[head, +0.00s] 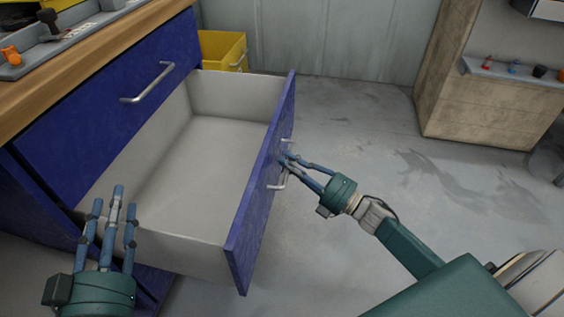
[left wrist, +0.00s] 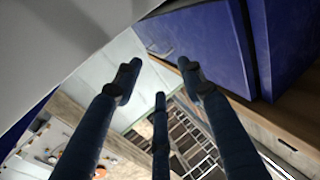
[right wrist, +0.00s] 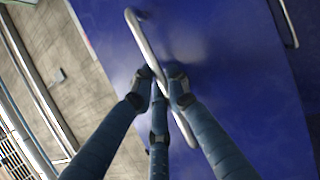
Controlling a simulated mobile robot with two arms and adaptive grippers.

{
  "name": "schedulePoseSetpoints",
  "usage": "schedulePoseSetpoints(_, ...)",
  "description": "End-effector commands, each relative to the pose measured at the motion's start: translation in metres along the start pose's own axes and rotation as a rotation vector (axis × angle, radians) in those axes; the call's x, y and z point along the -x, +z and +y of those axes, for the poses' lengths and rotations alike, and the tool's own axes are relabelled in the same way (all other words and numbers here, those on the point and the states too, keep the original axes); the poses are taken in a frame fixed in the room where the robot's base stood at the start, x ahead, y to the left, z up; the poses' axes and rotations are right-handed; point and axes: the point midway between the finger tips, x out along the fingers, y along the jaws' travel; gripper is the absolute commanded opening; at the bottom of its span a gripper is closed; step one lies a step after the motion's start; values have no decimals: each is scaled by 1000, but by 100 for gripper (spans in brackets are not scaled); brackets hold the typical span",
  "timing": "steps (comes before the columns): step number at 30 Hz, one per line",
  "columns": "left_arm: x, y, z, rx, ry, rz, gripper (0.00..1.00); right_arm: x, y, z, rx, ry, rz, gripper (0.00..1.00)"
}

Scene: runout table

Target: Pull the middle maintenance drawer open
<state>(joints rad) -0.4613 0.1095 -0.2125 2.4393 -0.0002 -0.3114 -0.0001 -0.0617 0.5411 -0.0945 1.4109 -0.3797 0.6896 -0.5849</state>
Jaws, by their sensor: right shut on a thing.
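The middle drawer (head: 195,160) is pulled far out of the blue cabinet, and its light inside is empty. Its blue front (head: 262,190) faces right in the head view. My right gripper (head: 285,165) is shut on the drawer's metal handle (head: 285,180). In the right wrist view the fingers (right wrist: 162,85) close around the bar handle (right wrist: 145,45) against the blue front. My left gripper (head: 112,205) is near the drawer's near side in the head view, its fingers spread and empty. The left wrist view also shows its fingers (left wrist: 160,85) apart with nothing between them.
Above is a closed blue drawer (head: 110,110) with its own handle (head: 148,84), under a wooden worktop (head: 90,60) carrying a grey tray with tools. A yellow bin (head: 222,50) stands behind the open drawer. Grey floor (head: 350,120) is clear to the right, before a wooden cabinet (head: 475,115).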

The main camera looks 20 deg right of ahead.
Motion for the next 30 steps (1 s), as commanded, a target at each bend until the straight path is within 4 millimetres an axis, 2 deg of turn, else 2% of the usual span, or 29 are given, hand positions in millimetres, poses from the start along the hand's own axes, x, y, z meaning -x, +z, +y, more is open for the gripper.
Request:
schedulePoseSetpoints(8,0,0,0,0,0,0,40,1,-2,-2,-2,-3,3,0)
schedulePoseSetpoints(9,0,0,0,0,0,0,40,1,-2,-2,-2,-3,3,20)
schedulePoseSetpoints(11,0,0,0,0,0,1,40,1,-2,-2,-2,-3,3,32)
schedulePoseSetpoints(12,0,0,0,0,0,1,40,1,-1,-2,-2,-3,2,34)
schedulePoseSetpoints(20,1,1,0,0,0,0,40,1,-1,-1,-1,-2,1,34)
schedulePoseSetpoints(23,0,1,0,0,0,-1,40,7,-1,-2,-2,-3,1,34)
schedulePoseSetpoints(26,0,1,0,0,0,-1,40,21,0,-2,-2,-5,-1,34)
schedulePoseSetpoints(30,0,0,0,0,0,0,40,50,-1,-3,-2,-7,0,34)
